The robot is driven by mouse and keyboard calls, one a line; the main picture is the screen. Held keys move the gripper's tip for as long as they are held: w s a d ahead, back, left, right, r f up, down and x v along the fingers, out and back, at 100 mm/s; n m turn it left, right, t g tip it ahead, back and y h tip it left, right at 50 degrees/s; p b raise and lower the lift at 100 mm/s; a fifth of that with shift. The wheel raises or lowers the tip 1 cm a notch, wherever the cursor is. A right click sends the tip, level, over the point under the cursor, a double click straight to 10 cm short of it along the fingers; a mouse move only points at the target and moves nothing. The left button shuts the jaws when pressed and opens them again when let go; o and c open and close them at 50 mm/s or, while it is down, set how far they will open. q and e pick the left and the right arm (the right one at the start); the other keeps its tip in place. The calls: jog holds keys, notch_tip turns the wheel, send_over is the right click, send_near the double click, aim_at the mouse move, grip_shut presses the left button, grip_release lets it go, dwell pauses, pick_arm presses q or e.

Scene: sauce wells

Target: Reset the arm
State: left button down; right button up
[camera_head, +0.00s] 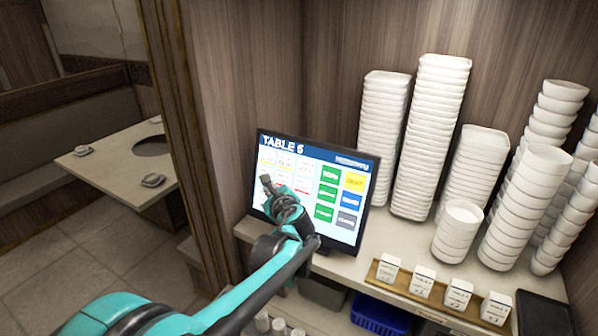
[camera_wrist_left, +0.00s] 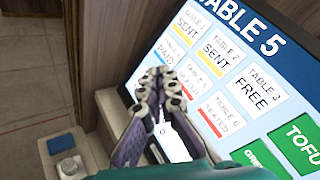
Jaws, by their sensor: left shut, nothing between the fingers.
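My left arm comes in from the lower left of the head view. Its gripper (camera_head: 268,187) is in front of the left part of a touch screen (camera_head: 342,209) headed "TABLE 5". In the left wrist view the gripper (camera_wrist_left: 160,78) is shut and empty, its fingertips over the lower left table tiles of the screen (camera_wrist_left: 237,60). I cannot tell whether the fingertips touch the screen. The fingers hide part of the tiles. Green, yellow, blue and grey buttons show on the screen's right side. My right gripper is not in view.
Tall stacks of white dishes (camera_head: 432,135) and bowls (camera_head: 520,205) stand on the counter right of the screen. A wooden tray (camera_head: 425,297) with several white labelled containers lies at the front. A blue basket (camera_head: 380,315) is below. A dining table (camera_head: 115,165) is at left.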

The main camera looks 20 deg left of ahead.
pick_arm(q)
jog(key=shift+f, duration=0.1)
jog(key=s+d+f+n+g+h+b, duration=0.1)
jog(key=s+d+f+n+h+b, duration=0.2)
jog(key=s+d+f+n+b, duration=0.3)
jog(key=s+d+f+n+g+h+b, duration=0.1)
jog(key=s+d+f+n+h+b, duration=0.2)
jog(key=f, duration=1.8)
jog(key=s+d+f+n+g+h+b, duration=0.1)
jog(key=s+d+f+n+h+b, duration=0.3)
jog(key=s+d+f+n+b, duration=0.7)
jog(key=s+d+f+b, duration=0.1)
jog(key=s+f+b, duration=0.1)
jog(key=s+b, duration=0.4)
jog(key=shift+s+f+g+b, duration=0.3)
jog(key=shift+s+g+b, duration=0.1)
jog(key=shift+b, duration=0.6)
